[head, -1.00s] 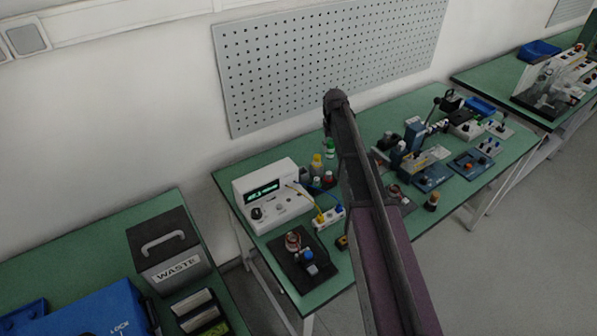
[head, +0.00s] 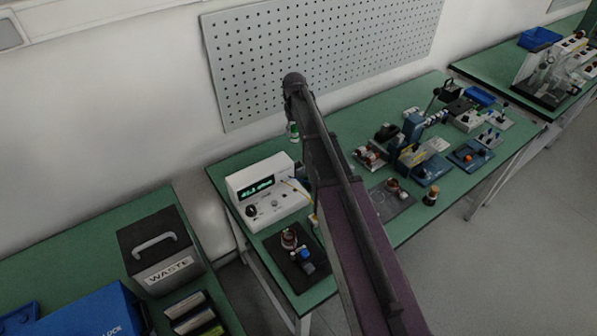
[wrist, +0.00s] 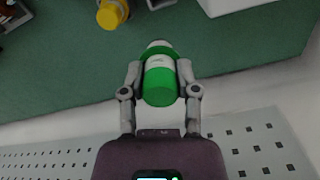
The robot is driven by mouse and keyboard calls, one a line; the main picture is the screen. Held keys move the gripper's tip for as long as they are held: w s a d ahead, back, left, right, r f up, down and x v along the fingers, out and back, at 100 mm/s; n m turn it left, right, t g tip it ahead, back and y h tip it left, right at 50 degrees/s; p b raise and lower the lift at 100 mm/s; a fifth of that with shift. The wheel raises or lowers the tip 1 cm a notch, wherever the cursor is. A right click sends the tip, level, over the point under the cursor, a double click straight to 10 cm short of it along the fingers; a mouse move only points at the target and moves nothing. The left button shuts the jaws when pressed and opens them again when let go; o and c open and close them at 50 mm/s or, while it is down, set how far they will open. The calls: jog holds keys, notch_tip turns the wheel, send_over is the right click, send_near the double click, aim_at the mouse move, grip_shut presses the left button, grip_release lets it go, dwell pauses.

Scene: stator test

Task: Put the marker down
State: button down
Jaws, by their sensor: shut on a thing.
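The marker (wrist: 160,84), a green and white cylinder, is held between the two fingers of my gripper (wrist: 158,68) in the wrist view. The fingers are shut on its sides. Its green end faces the wrist camera and its far end is mostly hidden. In the head view, the green of the marker (head: 294,130) shows small below the end of my arm, in front of the pegboard's lower part. It appears to be above the green bench (head: 228,172), near the bench's back side. The fingers are too small to make out there.
A white meter (head: 270,196) with a lit display stands on the bench. A yellow-topped bottle (wrist: 112,14) shows in the wrist view. The pegboard (head: 330,50) is on the wall behind. Blue fixtures (head: 425,165) crowd the bench's right part. A waste bin (head: 160,250) stands at left.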

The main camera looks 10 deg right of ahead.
jog(key=s, duration=0.2)
jog(key=s+n, duration=0.1)
jog(key=s, duration=0.1)
jog(key=shift+d+f, duration=0.2)
jog(key=shift+f+b, duration=0.1)
jog(key=shift+b, duration=0.2)
jog(key=b, duration=0.6)
send_over(298, 161)
jog(key=s, duration=0.2)
notch_tip(298, 161, down, 6)
jog(key=shift+s+a, duration=0.15)
jog(key=shift+a, duration=0.05)
jog(key=shift+f, duration=0.1)
jog(key=shift+f+b, duration=1.85)
jog(key=shift+b, duration=0.1)
jog(key=shift+f+b, duration=0.45)
jog(key=shift+c, duration=1.8)
grip_release()
